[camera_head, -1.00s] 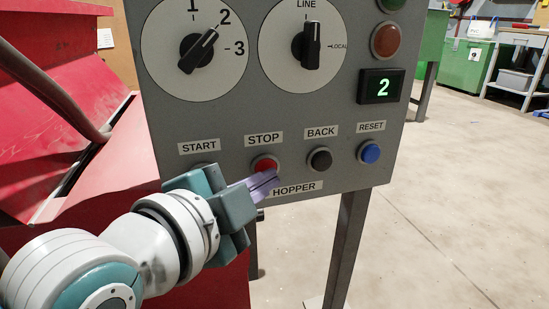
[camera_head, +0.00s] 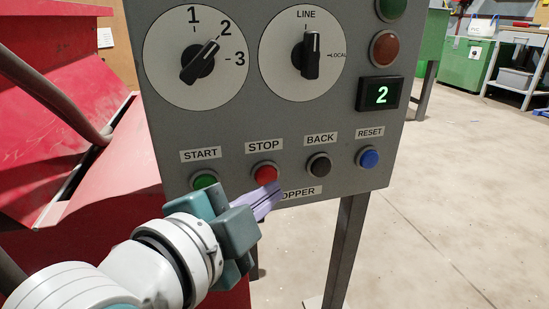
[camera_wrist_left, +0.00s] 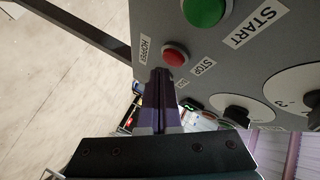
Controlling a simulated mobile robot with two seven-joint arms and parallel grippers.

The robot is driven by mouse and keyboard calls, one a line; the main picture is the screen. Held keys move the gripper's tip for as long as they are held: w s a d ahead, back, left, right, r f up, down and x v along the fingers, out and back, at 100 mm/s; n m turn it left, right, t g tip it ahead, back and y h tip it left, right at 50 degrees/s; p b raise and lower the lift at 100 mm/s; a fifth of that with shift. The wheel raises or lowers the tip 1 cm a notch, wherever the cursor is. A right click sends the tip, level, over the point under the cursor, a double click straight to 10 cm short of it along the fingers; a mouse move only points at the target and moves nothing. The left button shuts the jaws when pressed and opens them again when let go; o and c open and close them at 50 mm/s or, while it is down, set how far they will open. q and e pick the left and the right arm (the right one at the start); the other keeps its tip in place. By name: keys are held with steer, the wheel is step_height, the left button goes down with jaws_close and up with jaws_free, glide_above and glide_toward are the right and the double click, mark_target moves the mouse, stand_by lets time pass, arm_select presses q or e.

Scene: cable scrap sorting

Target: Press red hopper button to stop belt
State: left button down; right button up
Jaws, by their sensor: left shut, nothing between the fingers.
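The red STOP button (camera_head: 266,173) sits in the HOPPER row of the grey control panel (camera_head: 300,120), between the green START button (camera_head: 204,181) and the black BACK button (camera_head: 319,164). My left gripper (camera_head: 272,193) is shut and empty, its purple fingertips just below the red button in the head view. In the left wrist view the fingertips (camera_wrist_left: 160,76) point toward the panel, near the red button (camera_wrist_left: 174,57). The button face is uncovered in both views, and the tips appear apart from it. My right gripper is not in view.
A blue RESET button (camera_head: 369,158) is at the row's right end. A red hopper machine (camera_head: 90,190) stands left. Open floor lies to the right.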

arm_select(q)
steer(key=s+p, duration=0.1)
steer(key=s+d+p, duration=0.1)
steer(key=s, duration=0.1)
steer(key=s+p, duration=0.1)
steer(key=shift+s+d, duration=0.25)
steer(key=shift+s, duration=0.15)
stand_by(0.4)
steer(key=s+a+r+n+g+y+p, duration=0.25)
steer(key=s+a+r+n+p, duration=0.35)
steer(key=r+p, duration=1.25)
steer(key=s+a+r+n+g+y+p, duration=0.2)
steer(key=s+a+r+n+g+p, duration=0.35)
steer(key=r+p, duration=1.3)
steer(key=s+a+r+n+g+y+p, duration=0.25)
steer(key=s+a+r+p, duration=0.45)
steer(key=r+p, duration=1.2)
step_height(320, 180, up, 34)
steer(key=s+p, duration=0.1)
steer(key=p, duration=3.6)
steer(key=shift+s+d+f+n+p, duration=0.15)
steer(key=shift+d+n+p, duration=0.2)
steer(key=shift+d+n, duration=0.05)
